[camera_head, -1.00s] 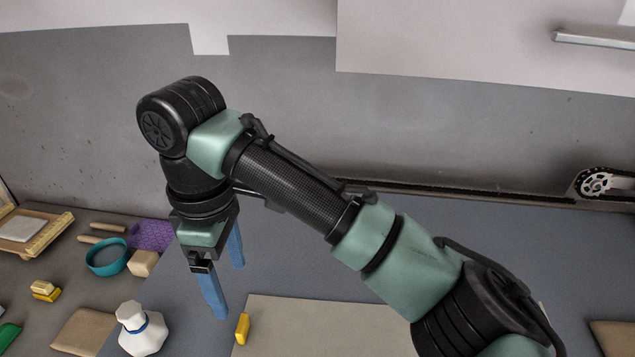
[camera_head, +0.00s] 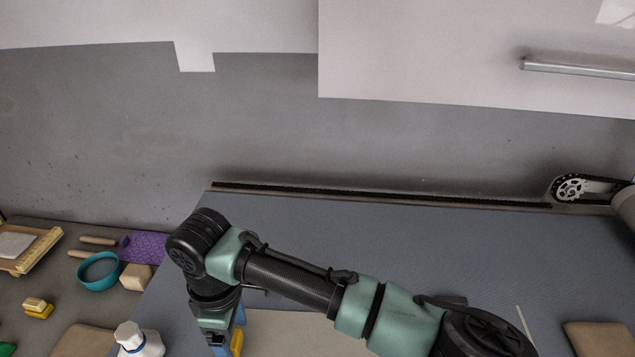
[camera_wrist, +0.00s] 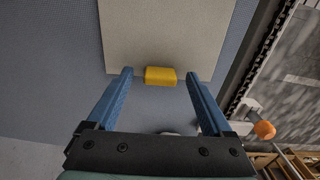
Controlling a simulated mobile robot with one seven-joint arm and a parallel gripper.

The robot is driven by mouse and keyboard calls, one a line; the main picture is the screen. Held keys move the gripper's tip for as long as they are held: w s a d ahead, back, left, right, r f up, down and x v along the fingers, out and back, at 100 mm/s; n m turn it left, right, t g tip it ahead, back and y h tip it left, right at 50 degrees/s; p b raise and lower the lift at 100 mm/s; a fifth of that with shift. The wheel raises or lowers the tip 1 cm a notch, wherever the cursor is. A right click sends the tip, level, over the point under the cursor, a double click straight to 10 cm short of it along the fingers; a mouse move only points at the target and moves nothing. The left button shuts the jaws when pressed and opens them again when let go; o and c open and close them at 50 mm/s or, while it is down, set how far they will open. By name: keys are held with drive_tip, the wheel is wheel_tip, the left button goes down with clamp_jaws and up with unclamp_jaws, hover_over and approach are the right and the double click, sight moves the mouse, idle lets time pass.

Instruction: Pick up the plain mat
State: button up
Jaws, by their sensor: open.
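A plain, pale beige flat sheet, which looks like the plain mat (camera_head: 280,336), lies on the blue-grey worktop, partly hidden by my arm. In the wrist view the mat (camera_wrist: 168,35) fills the top middle. A small yellow block (camera_wrist: 160,76) sits at its near edge; in the head view the block (camera_head: 237,343) shows beside my fingers. My gripper (camera_wrist: 158,74) is open, its blue fingers apart on either side of the yellow block in the picture. In the head view my gripper (camera_head: 226,338) is low at the mat's left end. I cannot tell whether the fingers touch anything.
A white bottle (camera_head: 138,342) stands left of my gripper. Further left are a teal bowl (camera_head: 99,271), a tan block (camera_head: 136,277), a purple textured mat (camera_head: 146,246) and a tan slab (camera_head: 84,342). Another brown slab (camera_head: 598,338) lies far right. The back worktop is clear.

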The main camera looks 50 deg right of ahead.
clamp_jaws()
idle(0.3)
